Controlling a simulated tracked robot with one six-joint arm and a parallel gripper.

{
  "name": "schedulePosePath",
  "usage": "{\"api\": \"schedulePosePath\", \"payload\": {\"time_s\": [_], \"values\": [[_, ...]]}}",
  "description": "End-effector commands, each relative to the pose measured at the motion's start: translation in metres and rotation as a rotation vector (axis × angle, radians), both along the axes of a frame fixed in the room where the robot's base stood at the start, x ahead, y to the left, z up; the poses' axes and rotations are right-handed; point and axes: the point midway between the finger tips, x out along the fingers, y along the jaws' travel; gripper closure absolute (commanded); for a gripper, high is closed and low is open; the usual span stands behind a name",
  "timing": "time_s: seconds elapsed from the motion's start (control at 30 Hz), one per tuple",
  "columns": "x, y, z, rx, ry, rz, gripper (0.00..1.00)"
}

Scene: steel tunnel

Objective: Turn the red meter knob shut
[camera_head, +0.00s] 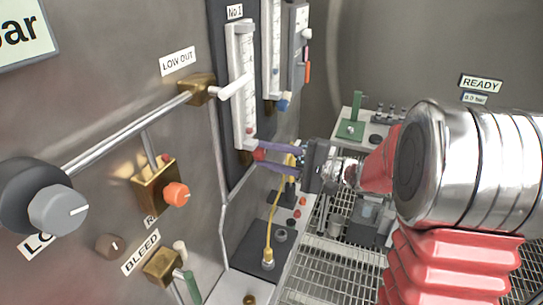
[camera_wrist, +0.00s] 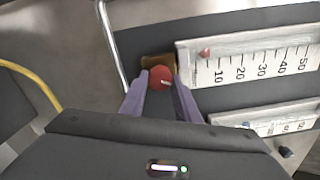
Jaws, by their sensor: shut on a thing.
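The red meter knob (camera_head: 259,154) sits at the foot of the clear flow meter marked No.1 (camera_head: 241,85) on the left wall. In the wrist view the red knob (camera_wrist: 159,78) has a short white mark and a brass block behind it. My gripper (camera_head: 265,158) reaches in from the right with its two purple fingers. In the wrist view my gripper (camera_wrist: 160,84) has one finger on each side of the knob, shut on it. The meter's scale and small red float (camera_wrist: 205,53) show in the wrist view.
A second meter with a blue knob (camera_head: 284,102) stands just right of the first. A yellow hose (camera_head: 276,210) hangs below my gripper. An orange knob (camera_head: 176,194) and a large grey knob (camera_head: 58,209) are at left. Grated floor (camera_head: 330,265) lies below.

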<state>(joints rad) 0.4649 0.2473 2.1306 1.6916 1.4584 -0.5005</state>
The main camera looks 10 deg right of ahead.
Motion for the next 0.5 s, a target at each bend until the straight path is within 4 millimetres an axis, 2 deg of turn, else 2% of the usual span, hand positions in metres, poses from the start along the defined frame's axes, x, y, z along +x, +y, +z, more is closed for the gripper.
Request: {"api": "schedulePosePath", "payload": {"time_s": [0.5], "values": [[-0.0028,0.0041,-0.0033,-0.073,-0.093,0.012,0.93]]}}
